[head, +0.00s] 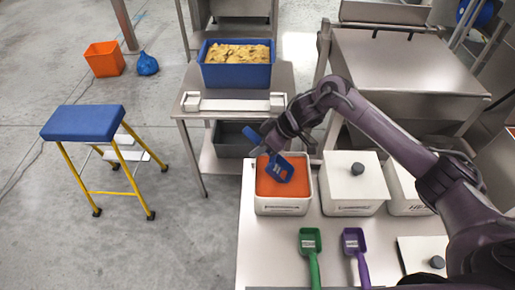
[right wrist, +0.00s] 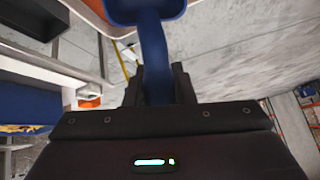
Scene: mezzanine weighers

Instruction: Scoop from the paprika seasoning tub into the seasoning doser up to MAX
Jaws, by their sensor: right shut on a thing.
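The paprika seasoning tub (head: 283,207) is a white, open container of orange-red powder at the left of the front table. My right gripper (head: 268,142) is above the tub's far side, shut on the handle of a blue scoop (head: 279,168). The scoop's head is tilted over the powder; I cannot tell if it touches it or holds any. In the right wrist view the blue scoop (right wrist: 153,45) runs up from between the fingers, its bowl cut off by the top edge. My left gripper is out of view. I cannot identify the seasoning doser.
A lidded white tub (head: 352,198) stands right of the paprika, with another beside it. A green scoop (head: 312,250), a purple scoop (head: 355,248) and a loose lid (head: 418,252) lie in front. A blue crate (head: 236,76) of yellowish food stands behind. A blue-topped stool (head: 84,122) is left.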

